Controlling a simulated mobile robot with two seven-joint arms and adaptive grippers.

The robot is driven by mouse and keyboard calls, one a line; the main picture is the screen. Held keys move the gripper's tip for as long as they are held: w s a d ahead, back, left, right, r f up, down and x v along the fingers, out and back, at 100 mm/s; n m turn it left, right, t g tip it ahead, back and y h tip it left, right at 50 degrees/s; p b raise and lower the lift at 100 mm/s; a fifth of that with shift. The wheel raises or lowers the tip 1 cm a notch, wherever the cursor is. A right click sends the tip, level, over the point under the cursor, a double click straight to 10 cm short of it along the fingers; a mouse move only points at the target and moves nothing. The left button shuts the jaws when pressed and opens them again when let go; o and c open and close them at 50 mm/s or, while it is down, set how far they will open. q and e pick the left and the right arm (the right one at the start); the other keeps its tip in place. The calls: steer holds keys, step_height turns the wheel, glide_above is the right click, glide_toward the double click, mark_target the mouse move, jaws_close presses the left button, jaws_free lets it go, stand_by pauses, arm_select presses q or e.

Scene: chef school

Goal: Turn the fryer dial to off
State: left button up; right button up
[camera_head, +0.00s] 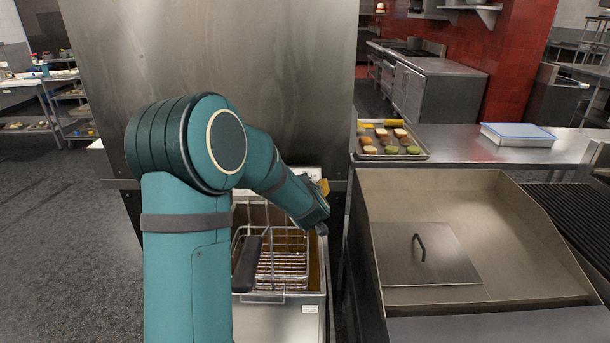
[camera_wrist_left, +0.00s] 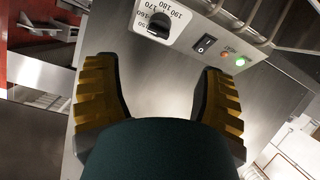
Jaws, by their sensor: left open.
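In the head view the left gripper (camera_head: 323,188) is at the back of the fryer (camera_head: 280,322), partly hidden by my arm. The dial cannot be made out there. My right gripper is not in view.
A black rocker switch (camera_wrist_left: 204,44), an orange light and a lit green light (camera_wrist_left: 240,61) sit beside the dial. A wire basket (camera_head: 283,262) with a dark handle sits in the fryer. A metal griddle (camera_head: 470,210) with a lid stands right. A food tray (camera_head: 424,153) is behind it.

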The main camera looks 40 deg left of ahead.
arm_select(q)
steer(key=b+x, duration=0.1)
steer(key=x, duration=1.3)
steer(key=shift+b, duration=0.4)
steer(key=c, duration=1.2)
steer(key=shift+r, duration=0.1)
